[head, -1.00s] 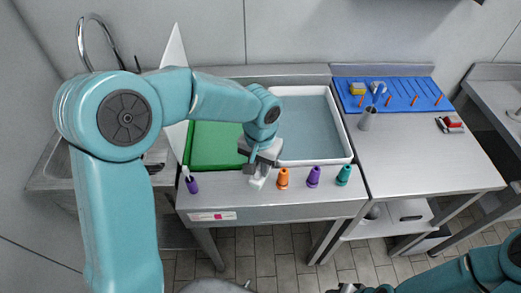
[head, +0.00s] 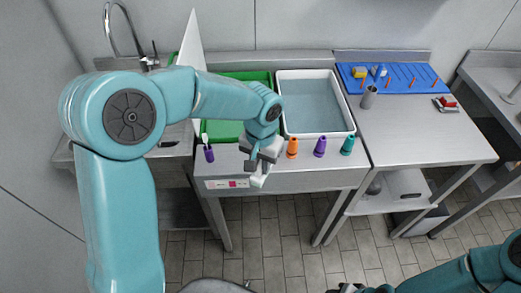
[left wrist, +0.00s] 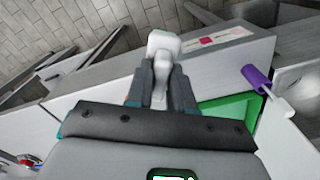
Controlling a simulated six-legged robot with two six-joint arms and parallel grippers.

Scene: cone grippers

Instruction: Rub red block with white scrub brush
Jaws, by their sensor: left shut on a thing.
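My left gripper (head: 261,171) is shut on a white knobbed thing that looks like the white scrub brush (left wrist: 163,48). Its white end sticks out past the fingers in the left wrist view (left wrist: 160,88). In the head view, gripper and brush show at the front edge of the sink table, left of the orange cone. A red block (head: 446,101) with grey beside it lies on the right steel table, well away from the gripper. My right arm shows at the lower right, and its gripper cannot be made out.
Orange (head: 292,148), purple (head: 320,146) and teal (head: 347,145) cones stand along the front edge. Another purple cone (head: 208,153) holds a white-tipped stick. A white basin (head: 348,118), blue pegboard (head: 400,84) and grey cup (head: 368,98) stand behind. The right table's front is bare.

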